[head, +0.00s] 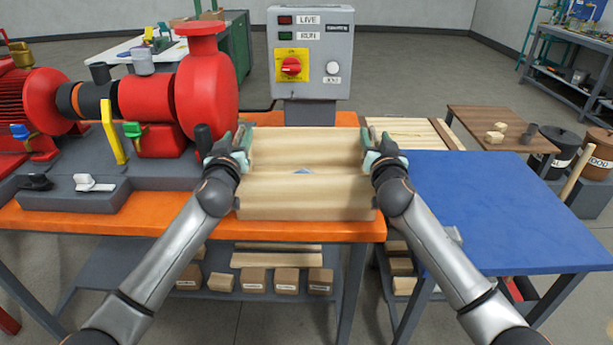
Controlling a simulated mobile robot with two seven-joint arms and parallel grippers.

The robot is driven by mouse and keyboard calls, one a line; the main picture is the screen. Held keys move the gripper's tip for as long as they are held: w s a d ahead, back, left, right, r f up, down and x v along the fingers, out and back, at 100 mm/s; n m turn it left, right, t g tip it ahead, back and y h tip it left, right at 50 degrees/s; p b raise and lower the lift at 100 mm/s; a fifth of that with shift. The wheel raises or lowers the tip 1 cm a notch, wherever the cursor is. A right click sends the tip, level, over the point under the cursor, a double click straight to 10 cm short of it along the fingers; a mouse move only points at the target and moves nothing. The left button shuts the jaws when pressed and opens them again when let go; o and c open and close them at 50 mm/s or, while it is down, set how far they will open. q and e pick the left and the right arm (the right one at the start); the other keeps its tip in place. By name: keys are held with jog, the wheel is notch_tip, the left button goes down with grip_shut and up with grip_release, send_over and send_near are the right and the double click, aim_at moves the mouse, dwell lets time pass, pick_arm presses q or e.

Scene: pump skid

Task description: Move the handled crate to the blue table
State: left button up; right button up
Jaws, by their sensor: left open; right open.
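The handled crate (305,205) is a pale wooden box on the orange table (180,222), close to its right end. My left gripper (243,140) is open at the crate's left end, by its upper edge. My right gripper (369,138) is open at the crate's right end, at about the same height. The picture does not show clearly whether the fingers touch the crate, and its handles are hidden by the grippers. A small bluish thing shows inside the crate. The blue table (510,210) stands to the right, its top clear.
A red pump (190,95) with a yellow lever (112,132) fills the orange table's left side. A grey control box (309,55) stands behind the crate. A wooden pallet-like thing (405,130) and a brown table (515,125) with small blocks lie behind the blue table.

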pick_arm(q)
jog(key=shift+c, duration=0.4)
pick_arm(e)
jog(key=shift+c, duration=0.4)
pick_arm(q)
grip_shut()
pick_arm(e)
grip_shut()
dwell(0.4)
pick_arm(q)
jog(key=shift+d+r, duration=0.1)
jog(key=shift+r, duration=0.2)
pick_arm(e)
jog(key=shift+r, duration=0.25)
